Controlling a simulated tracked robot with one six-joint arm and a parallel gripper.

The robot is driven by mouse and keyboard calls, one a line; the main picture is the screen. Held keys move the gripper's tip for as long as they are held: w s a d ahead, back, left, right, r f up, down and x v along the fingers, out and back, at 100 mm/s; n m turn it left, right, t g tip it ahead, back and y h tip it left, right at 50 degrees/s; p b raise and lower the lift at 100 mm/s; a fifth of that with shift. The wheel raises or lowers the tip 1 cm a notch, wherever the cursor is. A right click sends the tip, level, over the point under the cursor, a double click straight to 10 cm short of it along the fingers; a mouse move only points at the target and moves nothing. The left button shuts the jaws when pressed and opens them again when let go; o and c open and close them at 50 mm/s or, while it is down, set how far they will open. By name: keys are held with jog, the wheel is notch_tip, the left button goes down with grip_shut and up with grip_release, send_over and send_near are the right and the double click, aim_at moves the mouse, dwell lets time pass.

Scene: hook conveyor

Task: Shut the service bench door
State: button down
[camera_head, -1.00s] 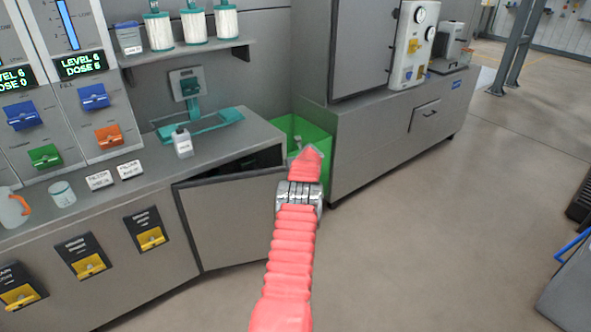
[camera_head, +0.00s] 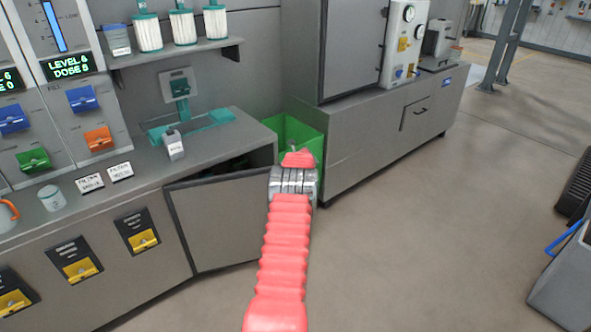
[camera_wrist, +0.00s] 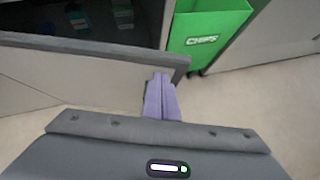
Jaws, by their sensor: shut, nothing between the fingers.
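The service bench door (camera_head: 225,222) is a grey panel with a dark frame, standing ajar at the right end of the bench (camera_head: 120,192). A dark gap shows above its top edge. In the wrist view the door (camera_wrist: 60,72) crosses the left side, its free edge near the middle. My gripper (camera_wrist: 160,78) is shut and empty, its fingertips close to the outer face by that free edge. I cannot tell whether they touch it. In the head view my red-sleeved arm covers the door's right edge and the fingertips are hidden.
A green bin (camera_head: 315,142) marked CHIPS stands just right of the opening; it also shows in the wrist view (camera_wrist: 205,25). A grey cabinet (camera_head: 375,145) is beyond it. Bottles (camera_wrist: 122,14) are inside the bench.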

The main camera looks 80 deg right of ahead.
jog(key=v, duration=1.1)
jog(key=shift+a+f, duration=0.25)
jog(key=shift+f, duration=0.15)
jog(key=shift+s, duration=0.1)
